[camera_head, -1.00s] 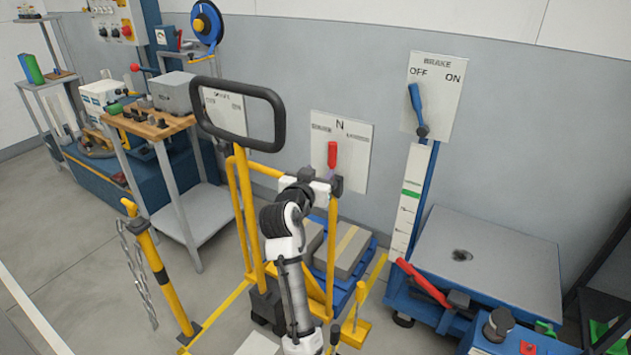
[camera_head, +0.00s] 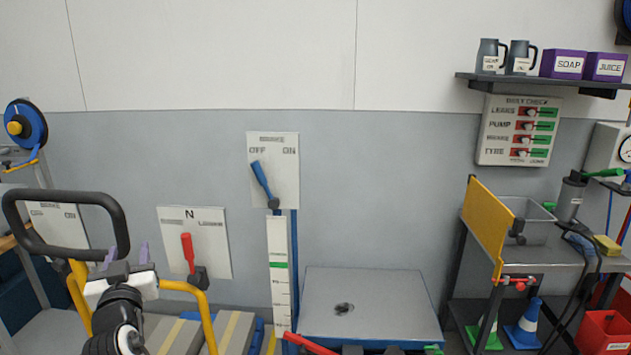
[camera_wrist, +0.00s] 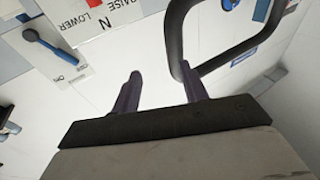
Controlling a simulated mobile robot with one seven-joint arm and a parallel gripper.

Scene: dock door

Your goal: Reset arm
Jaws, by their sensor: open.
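My white and dark arm stands at the lower left in the head view. My gripper (camera_head: 126,254) has two purple fingers pointing up, apart, with nothing between them. In the wrist view my gripper (camera_wrist: 160,74) also shows open and empty. A black loop handle (camera_head: 124,225) is just left of the gripper in the head view; in the wrist view it (camera_wrist: 173,35) passes close to the right finger. I cannot tell whether they touch.
A red lever (camera_head: 188,253) on the N panel (camera_head: 212,228) and a blue brake lever (camera_head: 263,183) at OFF are right of my arm. A grey-topped blue platform (camera_head: 372,303) stands below. A cart with a yellow panel (camera_head: 488,222) is at right.

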